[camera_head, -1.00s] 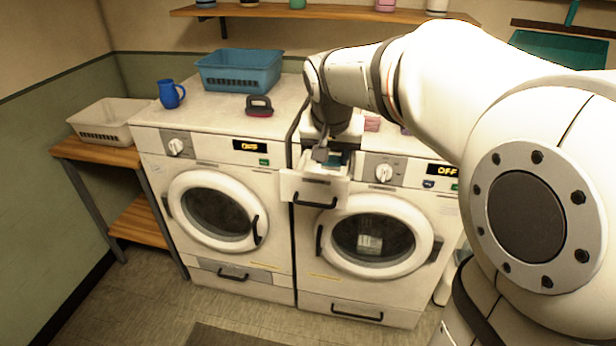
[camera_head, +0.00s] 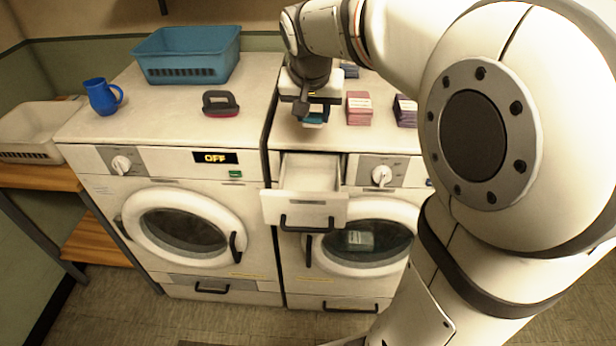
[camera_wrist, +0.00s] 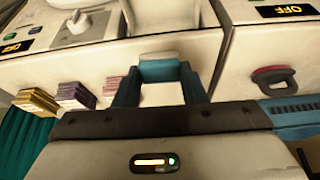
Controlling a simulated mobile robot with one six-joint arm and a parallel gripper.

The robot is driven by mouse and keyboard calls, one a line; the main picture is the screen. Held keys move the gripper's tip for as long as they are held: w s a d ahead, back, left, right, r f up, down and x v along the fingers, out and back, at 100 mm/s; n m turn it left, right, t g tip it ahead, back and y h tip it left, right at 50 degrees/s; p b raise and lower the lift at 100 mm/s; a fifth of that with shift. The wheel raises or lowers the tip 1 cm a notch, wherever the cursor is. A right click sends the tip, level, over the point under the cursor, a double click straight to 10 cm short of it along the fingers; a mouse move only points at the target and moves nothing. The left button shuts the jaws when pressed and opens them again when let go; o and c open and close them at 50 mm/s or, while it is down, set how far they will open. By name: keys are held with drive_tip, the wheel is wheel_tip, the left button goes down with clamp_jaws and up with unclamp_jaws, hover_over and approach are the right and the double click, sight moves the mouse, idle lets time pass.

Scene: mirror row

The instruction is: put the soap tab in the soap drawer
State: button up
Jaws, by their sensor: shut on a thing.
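My gripper (camera_head: 313,117) is above the front of the right machine's top, behind the open drawer. In the wrist view its teal fingers (camera_wrist: 158,88) are shut on a pale blue-teal piece, the soap tab (camera_wrist: 159,70), held at the fingertips. In the head view the gripper hides most of the tab. The soap drawer (camera_head: 305,207) is pulled out of the right machine, left of its dial. Its visible inside looks empty. The tab is apart from the drawer.
Pink (camera_head: 359,108) and purple (camera_head: 405,111) stacks stand on the machine top, right of the gripper. A red-bottomed brush (camera_head: 220,104), blue mug (camera_head: 103,97) and blue basket (camera_head: 187,55) are on the left machine. Space above the drawer is clear.

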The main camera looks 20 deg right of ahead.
drive_tip(key=shift+w+a, duration=0.1)
drive_tip(key=shift+a, duration=0.05)
drive_tip(key=shift+s+a+r, duration=0.1)
drive_tip(key=shift+s+a, duration=0.05)
drive_tip(key=shift+s, duration=0.05)
drive_tip(key=f+b, duration=0.1)
drive_tip(key=f, duration=0.6)
drive_tip(key=f+b, duration=0.1)
drive_tip(key=f, duration=0.6)
drive_tip(key=f+b, duration=0.2)
drive_tip(key=f, duration=0.5)
drive_tip(key=shift+w+f, duration=0.2)
drive_tip(key=shift+w, duration=0.1)
drive_tip(key=shift+f+b, duration=0.2)
drive_tip(key=shift+b, duration=0.1)
drive_tip(key=o, duration=0.9)
drive_tip(key=shift+o, duration=0.2)
drive_tip(key=shift+r, duration=0.15)
